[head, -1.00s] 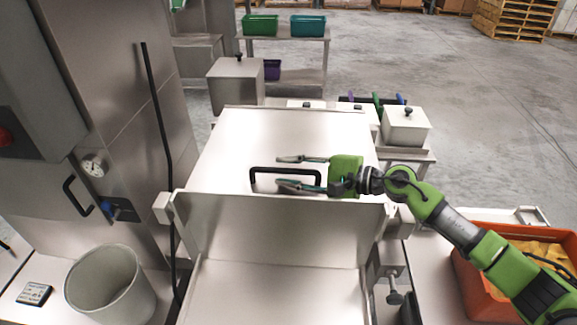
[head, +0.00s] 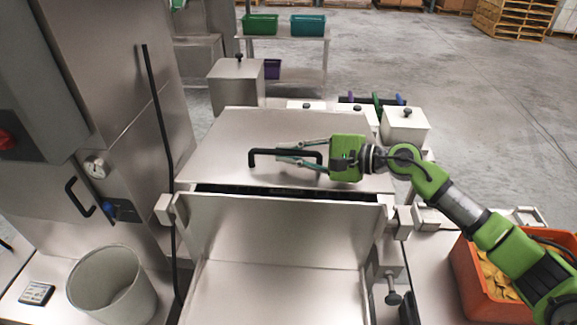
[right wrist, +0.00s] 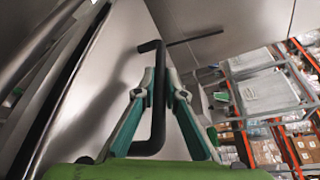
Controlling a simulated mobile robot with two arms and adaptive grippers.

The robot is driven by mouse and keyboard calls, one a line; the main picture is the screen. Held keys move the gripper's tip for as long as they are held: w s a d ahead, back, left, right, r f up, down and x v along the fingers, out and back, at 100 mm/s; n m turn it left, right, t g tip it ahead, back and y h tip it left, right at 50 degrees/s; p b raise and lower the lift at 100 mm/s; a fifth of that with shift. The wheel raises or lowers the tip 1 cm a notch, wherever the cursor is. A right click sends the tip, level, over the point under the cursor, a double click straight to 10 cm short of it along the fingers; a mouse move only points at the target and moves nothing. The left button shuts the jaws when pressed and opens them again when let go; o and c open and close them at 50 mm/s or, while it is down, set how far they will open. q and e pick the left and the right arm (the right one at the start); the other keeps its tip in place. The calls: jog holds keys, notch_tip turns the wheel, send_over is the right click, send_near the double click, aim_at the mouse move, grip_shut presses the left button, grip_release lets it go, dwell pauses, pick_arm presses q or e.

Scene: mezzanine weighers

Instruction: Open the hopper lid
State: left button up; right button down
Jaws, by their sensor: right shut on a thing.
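The hopper lid (head: 300,125) is a flat steel panel in the middle of the head view. Its front edge is raised, and a dark gap (head: 285,193) shows between it and the hopper's front wall (head: 270,230). A black bar handle (head: 262,152) is fixed on the lid. My right gripper (head: 303,153) comes in from the right and is shut on the handle. In the right wrist view its fingers (right wrist: 155,90) close around the black handle (right wrist: 158,120). My left gripper is not in view.
A steel cabinet (head: 130,100) with a black vertical rod stands at left. A grey bucket (head: 112,285) is at lower left. An orange crate (head: 465,285) stands under my right arm. Lidded steel boxes (head: 405,127) stand behind the lid.

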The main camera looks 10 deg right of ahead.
jog(key=w+r+m+g+p, duration=0.1)
jog(key=w+r+m, duration=0.1)
jog(key=w+r, duration=0.2)
jog(key=w+d+r+m+g+p, duration=0.1)
jog(key=w+r, duration=0.3)
jog(key=r, duration=0.6)
jog(key=shift+d+r+m+g, duration=0.3)
jog(key=shift+r+m, duration=0.05)
jog(key=shift+m, duration=0.15)
